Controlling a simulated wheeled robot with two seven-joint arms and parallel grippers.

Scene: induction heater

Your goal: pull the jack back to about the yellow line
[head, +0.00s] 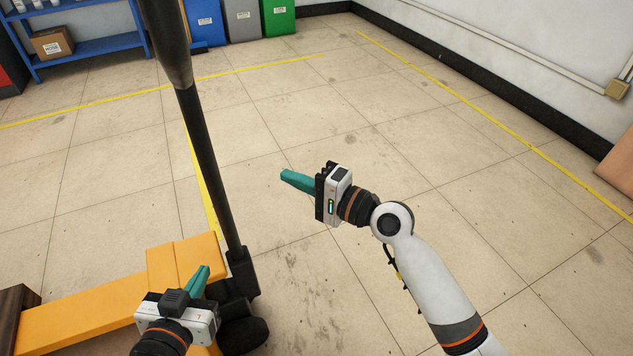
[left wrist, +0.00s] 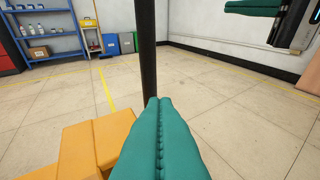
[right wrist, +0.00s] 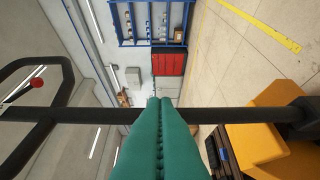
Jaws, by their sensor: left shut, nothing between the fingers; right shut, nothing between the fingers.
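The jack's yellow body (head: 85,312) stands at the lower left in the head view, its dark handle shaft (head: 212,165) rising to the top edge. A black handle loop (right wrist: 42,95) with a red lever (right wrist: 37,83) shows in the right wrist view. My left gripper (head: 203,280) is shut and empty, over the yellow body left of the shaft's foot. My right gripper (head: 290,178) is shut and empty, right of the shaft and apart from it in the head view. Yellow lines lie on the floor, one (head: 203,190) running behind the shaft.
A blue shelf (head: 90,48) and blue, grey and green bins (head: 278,18) stand at the back. Another yellow line (head: 480,110) runs along the right wall. A dark brown block (head: 17,310) is at the lower left. The floor in the middle and right is clear.

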